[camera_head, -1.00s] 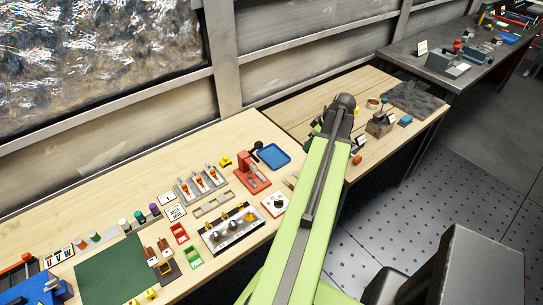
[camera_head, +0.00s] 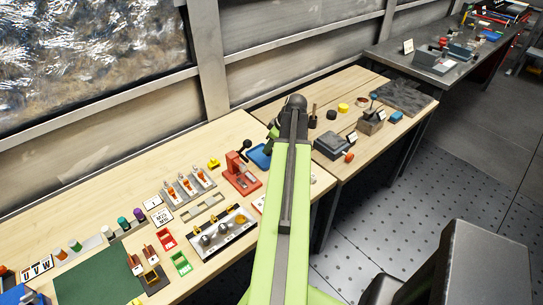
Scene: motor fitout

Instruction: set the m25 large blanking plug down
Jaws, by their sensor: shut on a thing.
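My green arm reaches away from the camera over the benches. The plug itself is hidden or too small to make out. The blue tray (camera_head: 257,157) lies just below the gripper in the picture, partly covered by my arm. I cannot tell the gripper's height above the bench.
A red lever press (camera_head: 240,175) stands left of the blue tray. A metal fixture plate (camera_head: 220,233) and a green mat (camera_head: 95,277) lie nearer. The second wooden bench holds a grey block (camera_head: 333,147), a yellow round part (camera_head: 343,107) and a blue block (camera_head: 396,117).

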